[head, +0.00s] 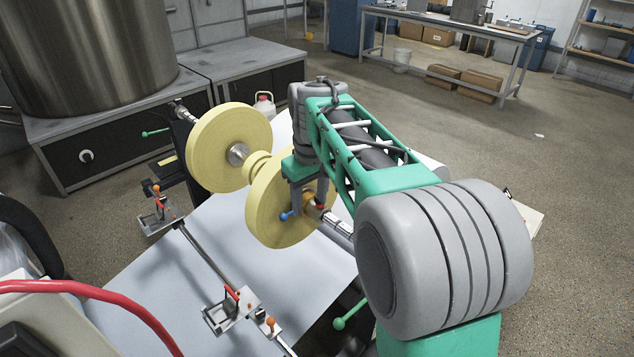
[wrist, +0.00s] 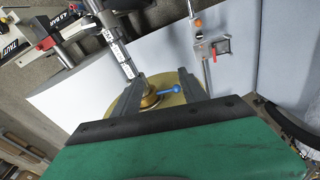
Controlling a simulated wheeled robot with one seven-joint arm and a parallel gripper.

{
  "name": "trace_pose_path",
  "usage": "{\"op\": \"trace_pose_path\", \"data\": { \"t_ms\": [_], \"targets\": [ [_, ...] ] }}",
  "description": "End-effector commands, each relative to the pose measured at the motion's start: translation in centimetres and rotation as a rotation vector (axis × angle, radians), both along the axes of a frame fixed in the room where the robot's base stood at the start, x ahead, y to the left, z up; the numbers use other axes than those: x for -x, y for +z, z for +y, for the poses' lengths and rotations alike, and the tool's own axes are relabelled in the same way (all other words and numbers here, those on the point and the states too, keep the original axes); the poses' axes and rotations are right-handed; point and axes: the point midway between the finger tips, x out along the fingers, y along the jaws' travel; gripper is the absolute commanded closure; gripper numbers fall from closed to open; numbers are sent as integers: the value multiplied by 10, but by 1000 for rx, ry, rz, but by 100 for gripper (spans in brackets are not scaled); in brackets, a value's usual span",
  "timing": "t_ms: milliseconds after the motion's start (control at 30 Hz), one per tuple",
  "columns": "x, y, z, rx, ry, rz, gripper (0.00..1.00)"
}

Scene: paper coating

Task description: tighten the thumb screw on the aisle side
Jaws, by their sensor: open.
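A blue-handled thumb screw (head: 287,216) sticks out sideways from the hub of the nearer yellow disc (head: 262,225). In the wrist view the blue screw (wrist: 170,91) projects to the right from a brass-coloured collar (wrist: 150,98), in front of the yellow disc (wrist: 200,92). My gripper (head: 308,205) is over this hub, fingers pointing down. In the wrist view my gripper (wrist: 163,76) is open, with one grey finger on each side of the collar and screw. I cannot tell whether either finger touches them. A farther yellow disc (head: 222,145) sits on the same shaft.
A metal shaft (head: 338,228) runs out from the nearer disc. White paper web (head: 170,260) spreads below. A rod (head: 208,252) with small orange-knobbed brackets crosses it. A large steel drum (head: 90,50) stands at back left. Floor is free at right.

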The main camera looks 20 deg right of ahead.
Motion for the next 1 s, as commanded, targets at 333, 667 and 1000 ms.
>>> {"op": "trace_pose_path", "data": {
  "t_ms": [333, 667, 1000],
  "targets": [
    [-86, 3, -62, -7, 160, 117, 50],
    [-86, -46, -65, -7, 162, 122, 50],
    [-87, -75, -65, -5, 161, 116, 50]
  ]
}}
